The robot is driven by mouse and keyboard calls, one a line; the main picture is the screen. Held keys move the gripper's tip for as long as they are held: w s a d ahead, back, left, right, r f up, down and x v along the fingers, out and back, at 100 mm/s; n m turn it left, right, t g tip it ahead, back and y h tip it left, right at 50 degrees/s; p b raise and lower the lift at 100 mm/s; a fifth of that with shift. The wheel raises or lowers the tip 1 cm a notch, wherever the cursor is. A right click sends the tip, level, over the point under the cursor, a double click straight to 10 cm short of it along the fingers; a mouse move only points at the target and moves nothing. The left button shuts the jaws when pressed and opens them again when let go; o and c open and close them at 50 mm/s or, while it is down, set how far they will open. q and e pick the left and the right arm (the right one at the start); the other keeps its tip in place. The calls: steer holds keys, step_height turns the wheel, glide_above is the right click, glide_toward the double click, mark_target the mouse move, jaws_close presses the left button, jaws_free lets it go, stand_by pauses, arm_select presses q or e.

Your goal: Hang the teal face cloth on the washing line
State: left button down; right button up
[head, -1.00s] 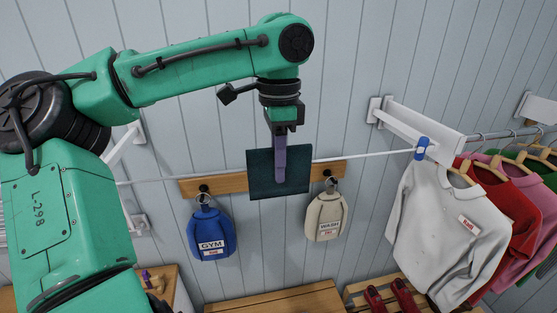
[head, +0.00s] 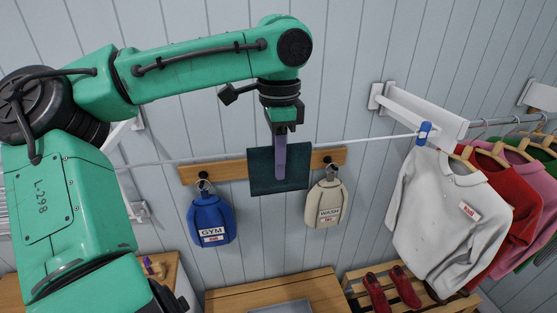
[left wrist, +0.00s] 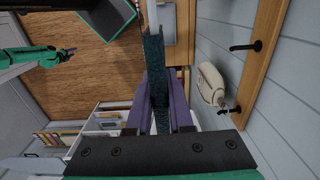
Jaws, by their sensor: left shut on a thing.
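The teal face cloth (head: 262,180) hangs as a dark flat square, pinched in my left gripper (head: 280,172). The purple fingers are shut on it; the left wrist view shows the cloth (left wrist: 154,70) edge-on between them. The white washing line (head: 380,138) runs across the head view and meets the cloth's outline near its top. The cloth hides the line there; I cannot tell whether they touch. A blue peg (head: 424,134) sits at the line's right end. A green arm with a small purple-tipped gripper (left wrist: 69,52), apparently my right one, shows in the left wrist view; its jaws are too small to read.
Behind the cloth is a wooden hook rail (head: 230,170) with a blue GYM bag (head: 210,218) and a cream WASH bag (head: 325,203). Shirts on hangers, a white one (head: 440,205) nearest, crowd the right. A wooden bench (head: 240,297) stands below.

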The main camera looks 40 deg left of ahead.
arm_select(q)
steer(key=c, duration=0.7)
jaws_free()
steer(key=shift+c, duration=0.2)
step_height(320, 180, up, 15)
steer(key=p, duration=0.1)
steer(key=shift+f, duration=0.2)
